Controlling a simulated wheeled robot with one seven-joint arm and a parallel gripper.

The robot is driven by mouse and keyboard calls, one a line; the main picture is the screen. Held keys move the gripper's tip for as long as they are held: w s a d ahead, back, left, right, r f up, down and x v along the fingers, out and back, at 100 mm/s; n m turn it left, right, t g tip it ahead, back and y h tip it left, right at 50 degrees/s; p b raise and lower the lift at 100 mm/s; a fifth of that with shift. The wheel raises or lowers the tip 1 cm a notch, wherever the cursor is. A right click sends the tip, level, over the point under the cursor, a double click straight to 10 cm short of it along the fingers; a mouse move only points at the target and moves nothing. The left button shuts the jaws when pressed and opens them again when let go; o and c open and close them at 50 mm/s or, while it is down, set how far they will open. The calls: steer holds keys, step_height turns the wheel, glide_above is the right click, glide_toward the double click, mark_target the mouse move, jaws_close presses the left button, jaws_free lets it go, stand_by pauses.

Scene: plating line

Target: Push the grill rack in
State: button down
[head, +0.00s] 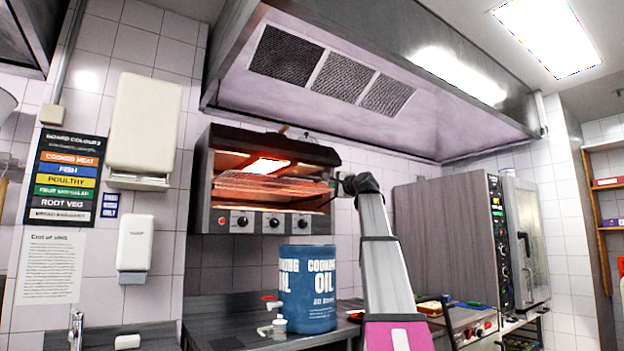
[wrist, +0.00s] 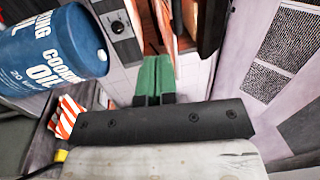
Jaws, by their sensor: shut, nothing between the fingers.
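The grill rack (head: 262,186) is a wire shelf inside the wall-mounted salamander grill (head: 240,224), lit orange by the heating elements above it. How far it sticks out I cannot tell. In the wrist view the grill's control panel (wrist: 118,32) with a knob shows at the top, with an orange-lit part beside it; the rack is not clear there. My gripper (wrist: 153,98) has green fingers pressed together, empty, pointing towards the grill. In the head view my arm reaches up to the grill's right side, and the fingers are hidden behind the wrist.
A blue cooking oil drum (head: 308,290) stands on the steel counter (head: 232,325) below the grill; it also shows at left in the wrist view (wrist: 50,48). An extractor hood (head: 350,120) hangs above. A combi oven (head: 455,240) stands to the right.

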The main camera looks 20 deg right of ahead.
mark_target(285, 187)
steer(key=r+x, duration=0.1)
steer(key=x, duration=0.3)
steer(key=r+x, duration=0.1)
steer(key=x, duration=0.7)
steer(key=shift+s+a+r, duration=0.15)
steer(key=shift+r, duration=0.25)
steer(key=shift+w+a, duration=0.2)
steer(key=shift+w, duration=0.25)
steer(key=f+x, duration=0.1)
steer(key=x, duration=0.7)
steer(key=f+x, duration=0.1)
steer(key=x, duration=0.7)
steer(key=f+x, duration=0.1)
steer(key=x, duration=0.8)
steer(key=shift+w+a+f, duration=0.1)
steer(key=shift+w+f, duration=0.25)
steer(key=shift+w, duration=0.15)
steer(key=shift+w+r, duration=0.1)
